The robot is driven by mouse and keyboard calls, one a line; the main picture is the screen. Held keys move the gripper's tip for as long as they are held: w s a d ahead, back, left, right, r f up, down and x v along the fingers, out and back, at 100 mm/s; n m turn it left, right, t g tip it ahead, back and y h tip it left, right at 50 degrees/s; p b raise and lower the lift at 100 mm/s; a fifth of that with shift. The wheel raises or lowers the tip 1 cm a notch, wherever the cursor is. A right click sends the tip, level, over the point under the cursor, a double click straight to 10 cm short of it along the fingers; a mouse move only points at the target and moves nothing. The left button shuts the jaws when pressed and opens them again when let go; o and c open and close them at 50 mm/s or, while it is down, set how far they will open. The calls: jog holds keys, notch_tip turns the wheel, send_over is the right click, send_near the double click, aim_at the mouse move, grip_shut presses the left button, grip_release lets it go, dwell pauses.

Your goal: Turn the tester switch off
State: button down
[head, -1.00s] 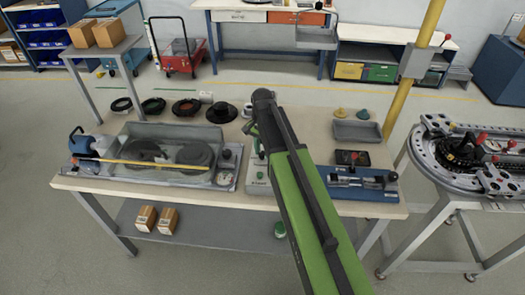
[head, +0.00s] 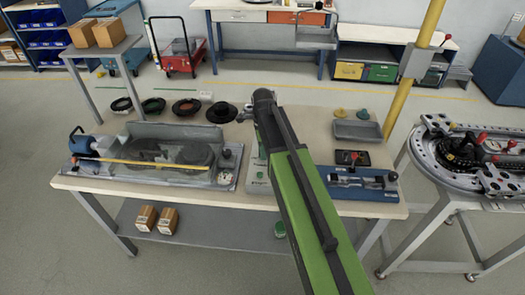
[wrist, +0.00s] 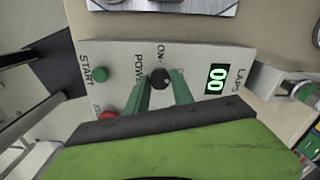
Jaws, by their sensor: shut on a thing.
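The tester (wrist: 215,55) is a pale panel in the wrist view. It has a black switch knob (wrist: 160,77) between the labels ON and POWER. My gripper (wrist: 160,92) has its two green fingers at either side of the knob, shut on it. A green START button (wrist: 99,74) sits to the left, a red button (wrist: 108,114) shows partly below it, and a lit LAPS display (wrist: 216,79) reads 00. In the head view my arm hides most of the tester (head: 257,180), so the gripper's hold is not visible there.
The workbench (head: 300,125) holds a ring track rig (head: 150,180) under a grey translucent cover at left and a blue fixture (head: 375,185) at right. Several dark rings (head: 187,107) lie behind the rig. A round track machine (head: 470,150) stands at right.

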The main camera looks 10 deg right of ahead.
jog(key=shift+m, duration=0.5)
dwell(0.3)
jog(key=c, duration=1.1)
grip_release()
jog(key=shift+r, duration=0.1)
notch_tip(320, 180, up, 17)
jog(key=p, duration=1.7)
jog(key=shift+r, duration=0.1)
